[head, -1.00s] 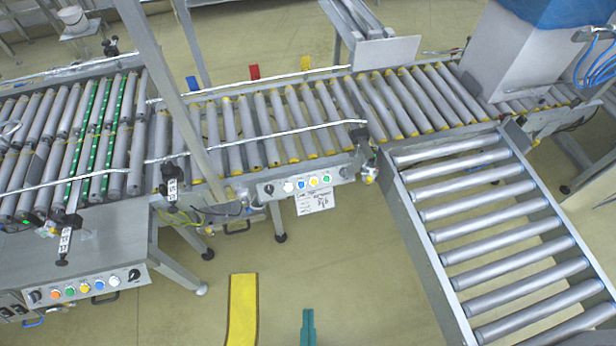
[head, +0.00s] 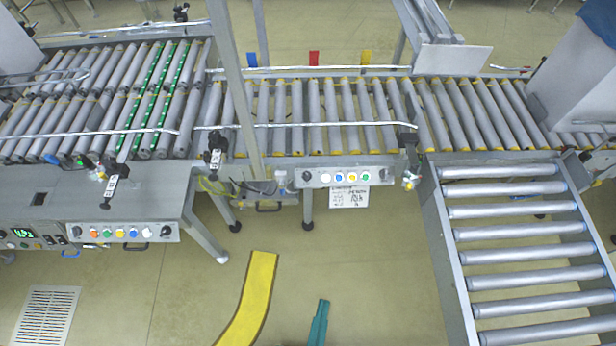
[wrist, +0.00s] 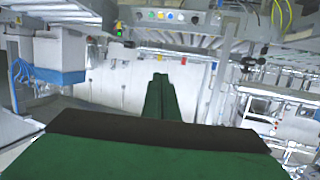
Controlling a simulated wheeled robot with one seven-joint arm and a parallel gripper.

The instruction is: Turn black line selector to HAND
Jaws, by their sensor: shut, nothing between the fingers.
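A grey control panel (head: 340,178) hangs under the middle roller conveyor. It carries a black selector knob (head: 306,176) at its left end, then a row of coloured buttons. A second panel (head: 125,233) at the left has a black knob at each end, so I cannot tell which knob is the line selector. Labels and knob positions are too small to read. My green gripper (head: 320,304) is low in the head view, below the middle panel and apart from it. In the wrist view its fingers (wrist: 159,82) are shut and empty, pointing toward a button panel (wrist: 165,16).
A slanted metal post (head: 236,90) rises left of the middle panel. A roller conveyor (head: 525,245) juts out at the right. A yellow strip (head: 252,300) and a floor grate (head: 48,312) lie below. Open floor (head: 390,280) lies in front of the middle panel.

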